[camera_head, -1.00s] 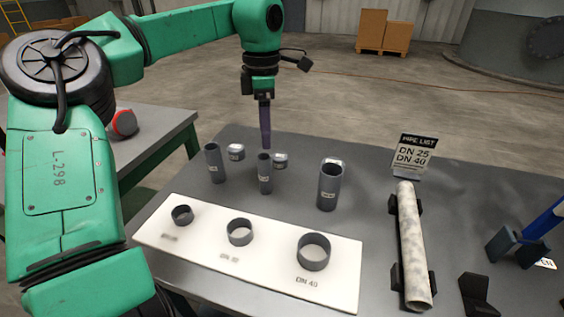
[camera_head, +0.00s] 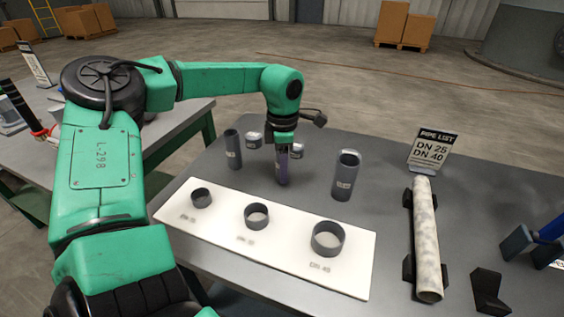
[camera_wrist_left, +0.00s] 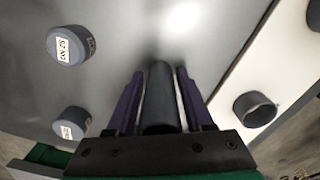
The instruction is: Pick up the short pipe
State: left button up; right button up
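My left gripper (camera_head: 283,180) points straight down over the middle short pipe, which it mostly hides in the head view. In the left wrist view its purple fingers stand on both sides of this dark grey short pipe (camera_wrist_left: 161,100), with slim gaps, so the gripper looks open around it. Another grey short pipe (camera_head: 233,150) stands upright to the left, and a wider one (camera_head: 346,176) stands to the right. A sign (camera_head: 432,150) reads "PIPE LIST DN 25 DN 40". My right gripper is out of view.
A white board (camera_head: 345,275) with three dark rings lies in front. A long mottled pipe (camera_head: 426,240) rests in black holders at right. A blue object (camera_head: 552,228) lies beyond.

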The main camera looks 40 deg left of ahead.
pick_arm(q)
grip_shut()
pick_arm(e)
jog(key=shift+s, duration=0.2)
